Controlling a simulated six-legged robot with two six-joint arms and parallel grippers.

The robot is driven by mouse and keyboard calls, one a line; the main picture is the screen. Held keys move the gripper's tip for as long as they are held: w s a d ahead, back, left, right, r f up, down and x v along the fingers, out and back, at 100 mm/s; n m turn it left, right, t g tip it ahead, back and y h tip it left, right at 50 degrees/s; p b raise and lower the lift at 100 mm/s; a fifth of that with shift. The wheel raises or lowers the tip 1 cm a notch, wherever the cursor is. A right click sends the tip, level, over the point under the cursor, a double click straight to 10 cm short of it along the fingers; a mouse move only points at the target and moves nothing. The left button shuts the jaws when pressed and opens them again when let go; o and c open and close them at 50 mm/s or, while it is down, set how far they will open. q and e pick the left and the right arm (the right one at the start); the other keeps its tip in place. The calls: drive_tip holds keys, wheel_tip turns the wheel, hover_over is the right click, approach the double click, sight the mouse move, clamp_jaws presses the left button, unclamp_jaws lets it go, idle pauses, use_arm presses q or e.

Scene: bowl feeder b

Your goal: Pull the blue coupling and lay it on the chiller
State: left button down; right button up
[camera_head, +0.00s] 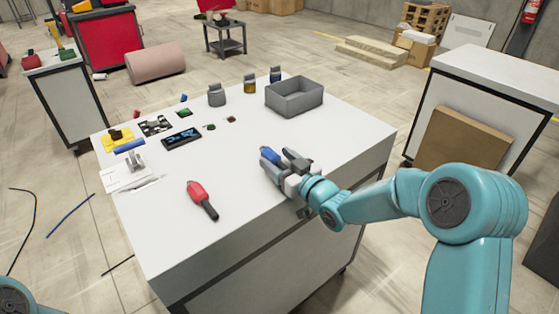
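A small blue piece (269,154), which looks like the blue coupling, shows at the fingertips of my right gripper (279,163), over the right part of the white-topped bench (255,213). The grey fingers lie on either side of it and hide part of it. I cannot tell whether they press on it or stand apart from it. My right arm reaches in from the right, low over the bench's edge. My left gripper is out of view; only a bit of my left arm shows at the bottom left corner. I cannot make out which thing is the chiller.
A red and black tool (201,198) lies on the bench's front left. A grey open box (294,96), a grey jar (217,95) and small bottles stand at the back. A dark panel (182,137) and small parts lie at the left. The bench's middle is clear.

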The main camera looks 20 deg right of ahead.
drive_tip(key=shift+s, duration=0.15)
drive_tip(key=b+v, duration=0.2)
drive_tip(key=v, duration=1.4)
drive_tip(key=shift+s, duration=0.1)
